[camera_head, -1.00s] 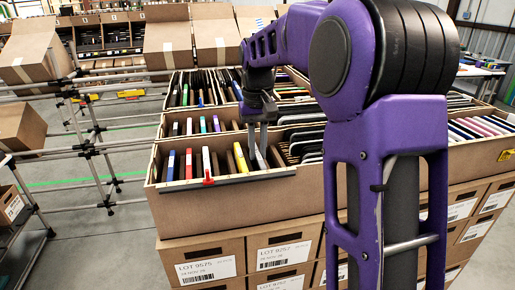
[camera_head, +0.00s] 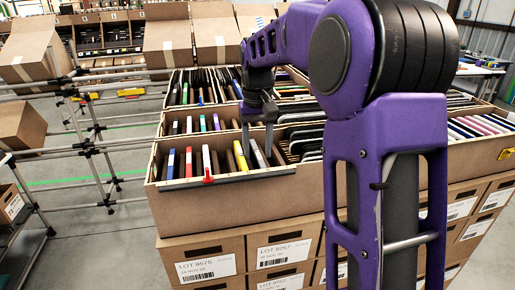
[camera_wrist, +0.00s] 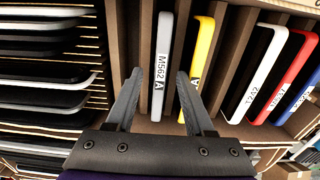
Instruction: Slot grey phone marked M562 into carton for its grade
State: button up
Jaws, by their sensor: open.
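The grey phone marked M562 A (camera_wrist: 161,70) stands on edge in a slot of the front carton (camera_head: 215,190), its label facing my wrist camera. In the head view the grey phone (camera_head: 258,154) shows just right of a yellow phone (camera_head: 240,157). My gripper (camera_wrist: 160,74) is open. Its two fingers are on either side of the grey phone in the wrist view, with a gap on each side. The right finger overlaps the yellow phone (camera_wrist: 203,50) in that view. In the head view my gripper (camera_head: 257,148) points down over the front row.
White, red and blue phones (camera_wrist: 295,68) stand right of the yellow one in the wrist view. Dark flat devices (camera_wrist: 45,75) fill the slots at left. Labelled lot boxes (camera_head: 205,268) are stacked underneath.

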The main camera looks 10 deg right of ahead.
notch_tip(320, 180, up, 17)
jog(key=p, duration=0.2)
jog(key=shift+r+p, duration=0.2)
jog(key=shift+p, duration=0.1)
notch_tip(320, 180, up, 7)
dwell(0.9)
